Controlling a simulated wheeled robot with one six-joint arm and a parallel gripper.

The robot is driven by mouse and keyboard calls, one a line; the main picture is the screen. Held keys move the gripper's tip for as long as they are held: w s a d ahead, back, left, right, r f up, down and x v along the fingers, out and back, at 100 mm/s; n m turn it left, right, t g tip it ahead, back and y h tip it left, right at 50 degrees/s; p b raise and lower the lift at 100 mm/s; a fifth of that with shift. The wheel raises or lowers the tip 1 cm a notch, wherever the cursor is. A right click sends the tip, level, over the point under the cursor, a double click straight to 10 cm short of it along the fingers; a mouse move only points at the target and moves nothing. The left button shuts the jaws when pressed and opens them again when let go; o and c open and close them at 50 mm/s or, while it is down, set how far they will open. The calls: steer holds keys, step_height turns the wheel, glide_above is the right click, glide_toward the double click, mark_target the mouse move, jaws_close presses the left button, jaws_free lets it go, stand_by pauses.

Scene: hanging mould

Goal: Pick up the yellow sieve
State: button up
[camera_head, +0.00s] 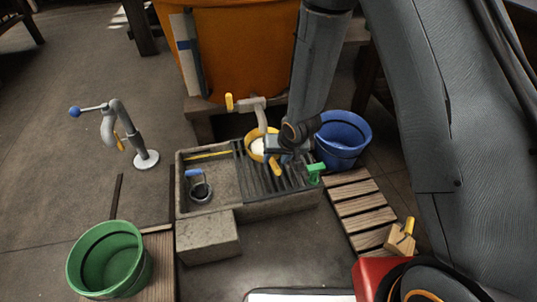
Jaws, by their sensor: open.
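The yellow sieve (250,137) sits on the dark slatted right part of the stone basin, under the spout of the tap. It is round with a yellow rim, and its inside looks white. A yellow bit, perhaps its handle, shows at its lower right, by my gripper's fingers. My gripper (275,163) is open and reaches down from above at the sieve's right side. It hides part of the sieve. I cannot tell whether the fingers touch it or stand around it.
The stone basin (203,222) has a small vessel with a blue handle (194,173) in its left part. A tap (255,105) from the orange barrel (240,45) overhangs the sieve. A green handle (315,171) and a blue bucket (343,138) stand close at right.

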mark_target(273, 160)
steer(key=shift+b+x, duration=1.85)
steer(key=shift+x, duration=0.7)
steer(key=shift+w+r, duration=0.1)
steer(key=shift+w, duration=0.05)
jaws_close()
